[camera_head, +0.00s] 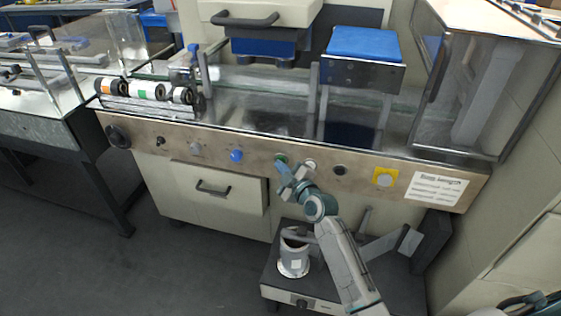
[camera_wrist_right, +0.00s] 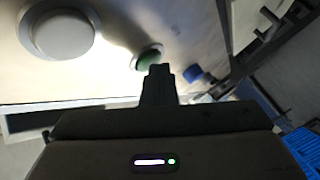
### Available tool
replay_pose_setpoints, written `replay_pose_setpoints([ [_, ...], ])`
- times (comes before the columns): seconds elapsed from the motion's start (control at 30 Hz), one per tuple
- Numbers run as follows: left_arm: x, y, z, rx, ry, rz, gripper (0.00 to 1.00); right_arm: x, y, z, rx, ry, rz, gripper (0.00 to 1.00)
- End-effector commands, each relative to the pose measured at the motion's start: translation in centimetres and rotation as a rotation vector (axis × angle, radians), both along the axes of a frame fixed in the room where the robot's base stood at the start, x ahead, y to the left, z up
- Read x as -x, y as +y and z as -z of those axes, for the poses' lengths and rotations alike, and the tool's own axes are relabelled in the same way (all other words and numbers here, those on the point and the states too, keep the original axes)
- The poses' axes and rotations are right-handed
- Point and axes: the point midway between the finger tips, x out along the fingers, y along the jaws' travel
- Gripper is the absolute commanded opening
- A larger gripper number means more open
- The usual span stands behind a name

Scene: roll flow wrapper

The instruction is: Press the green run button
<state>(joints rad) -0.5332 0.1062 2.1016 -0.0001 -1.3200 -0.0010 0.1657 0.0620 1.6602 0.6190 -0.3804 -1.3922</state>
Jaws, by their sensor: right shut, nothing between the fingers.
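The green run button (camera_head: 281,158) is on the front control panel of the machine, between a blue knob and a white button. It also shows in the right wrist view (camera_wrist_right: 149,58), just beyond the fingertips. My right gripper (camera_head: 284,169) is shut and empty, its tips right in front of the green button and covering its lower part. In the right wrist view the closed fingers (camera_wrist_right: 160,72) overlap the button's lower edge. I cannot tell whether they touch it.
On the panel (camera_head: 225,143) are a blue knob (camera_head: 236,155), a white button (camera_head: 310,165), a black knob (camera_head: 340,170) and a yellow-backed button (camera_head: 384,178). A white drawer (camera_head: 215,197) is below. A low cart with a roll (camera_head: 294,262) stands beneath my right arm.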

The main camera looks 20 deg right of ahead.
Motion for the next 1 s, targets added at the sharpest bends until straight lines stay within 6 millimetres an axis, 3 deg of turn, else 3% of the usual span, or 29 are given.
replay_pose_setpoints([
  [0.67,0.0,0.0,-0.1,0.0,0.0,0.0,0.0,1.5,1.0,0.0,-0.001,0.0,0.0,0.0],
  [1.0,0.0,0.0,-0.3,0.0,0.0,0.0,0.0,4.2,2.9,0.1,-0.002,0.0,0.0,0.0],
])
